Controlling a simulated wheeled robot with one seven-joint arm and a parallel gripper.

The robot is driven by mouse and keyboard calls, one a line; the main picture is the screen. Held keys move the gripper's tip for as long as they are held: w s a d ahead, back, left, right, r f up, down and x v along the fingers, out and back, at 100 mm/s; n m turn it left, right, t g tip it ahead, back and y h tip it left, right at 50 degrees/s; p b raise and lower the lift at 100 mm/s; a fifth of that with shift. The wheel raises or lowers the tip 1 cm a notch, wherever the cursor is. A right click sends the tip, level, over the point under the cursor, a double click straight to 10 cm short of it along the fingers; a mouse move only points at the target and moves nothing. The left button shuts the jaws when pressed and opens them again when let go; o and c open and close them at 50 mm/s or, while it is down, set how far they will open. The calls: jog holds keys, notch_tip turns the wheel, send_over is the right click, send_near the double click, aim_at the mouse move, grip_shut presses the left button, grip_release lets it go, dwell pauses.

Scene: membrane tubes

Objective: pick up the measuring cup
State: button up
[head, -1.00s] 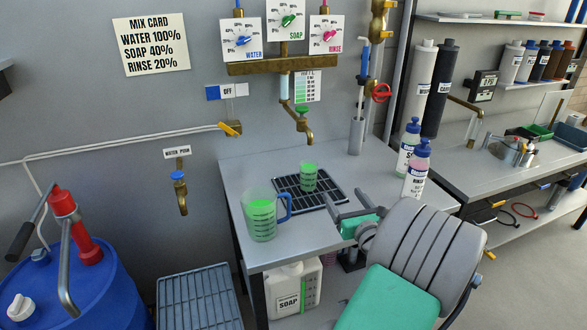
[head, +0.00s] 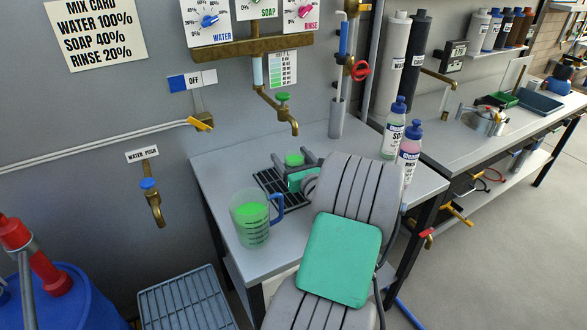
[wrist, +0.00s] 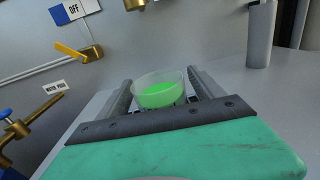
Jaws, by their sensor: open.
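A small clear measuring cup (head: 294,160) with green liquid stands upright on the black drip grid (head: 268,184) under the brass spout. It also shows in the wrist view (wrist: 161,91), between my two fingers. My gripper (head: 294,156) is open, with one finger on either side of the cup. In the wrist view my gripper (wrist: 160,76) shows small gaps beside the cup. My gripper's green pad hides the cup's lower part in the head view. A larger clear jug (head: 250,220) with a blue handle and green liquid stands at the bench's front left.
The brass spout (head: 284,113) hangs just behind the cup. A soap bottle (head: 394,128) and a rinse bottle (head: 409,155) stand to the right. A grey cylinder (head: 336,118) stands at the back. A blue drum (head: 75,300) is at lower left.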

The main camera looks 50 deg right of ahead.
jog(key=shift+w+d, duration=0.1)
jog(key=shift+w, duration=0.25)
jog(key=shift+s, duration=0.1)
jog(key=c, duration=1.6)
grip_shut()
jog(key=shift+r, duration=0.15)
